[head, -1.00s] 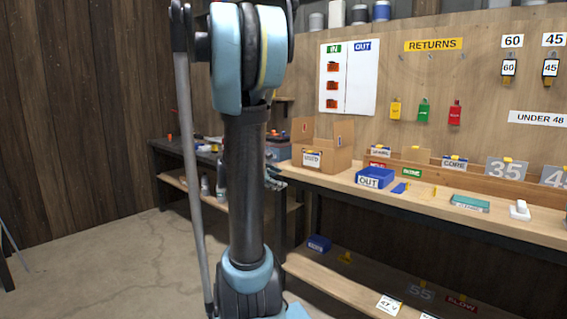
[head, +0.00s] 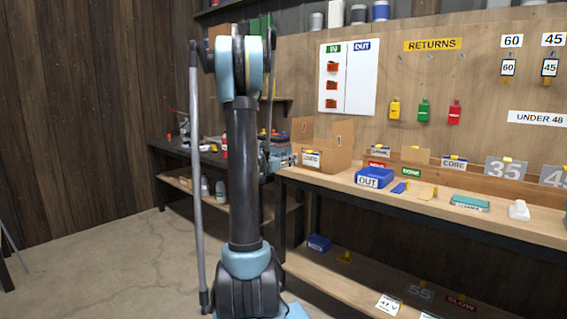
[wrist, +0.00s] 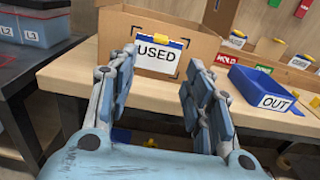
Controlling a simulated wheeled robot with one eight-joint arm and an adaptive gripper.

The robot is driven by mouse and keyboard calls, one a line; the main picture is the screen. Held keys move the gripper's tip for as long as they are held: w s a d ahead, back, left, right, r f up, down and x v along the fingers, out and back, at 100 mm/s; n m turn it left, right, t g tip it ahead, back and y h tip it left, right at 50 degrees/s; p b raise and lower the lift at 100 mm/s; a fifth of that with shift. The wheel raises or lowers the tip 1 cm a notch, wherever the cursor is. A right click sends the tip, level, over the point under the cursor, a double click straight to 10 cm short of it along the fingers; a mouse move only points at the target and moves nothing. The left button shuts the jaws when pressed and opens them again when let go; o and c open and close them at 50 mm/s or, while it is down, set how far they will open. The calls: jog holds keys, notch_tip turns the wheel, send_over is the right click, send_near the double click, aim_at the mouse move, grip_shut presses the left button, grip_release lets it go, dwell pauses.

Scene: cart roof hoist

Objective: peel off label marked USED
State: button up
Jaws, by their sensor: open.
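The white label marked USED (wrist: 156,56) is on the front of an open cardboard box (wrist: 200,42), with a blue and yellow piece at its top edge. In the head view the label (head: 311,159) shows small on the box (head: 339,155) at the left end of the bench. My gripper (wrist: 160,88) is open and empty in the wrist view, its two fingers either side of the label and a little short of it. In the head view my arm hides part of the gripper (head: 291,160), which is beside the box's left side.
A blue bin marked OUT (wrist: 265,88) stands right of the box on the wooden bench (wrist: 75,78). Lidded bins (wrist: 38,27) sit on a dark bench to the left. Small signs, including HOLD (wrist: 228,61), stand behind the OUT bin. The bench front edge is below my fingers.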

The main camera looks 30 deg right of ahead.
send_near(309, 159)
jog(key=d+r, duration=0.1)
jog(key=d, duration=0.1)
jog(key=w+d+r, duration=0.1)
jog(key=d, duration=0.1)
jog(key=d+r, duration=0.2)
jog(key=shift+w+d, duration=0.3)
jog(key=shift+w, duration=0.1)
jog(key=shift+c, duration=0.3)
grip_shut()
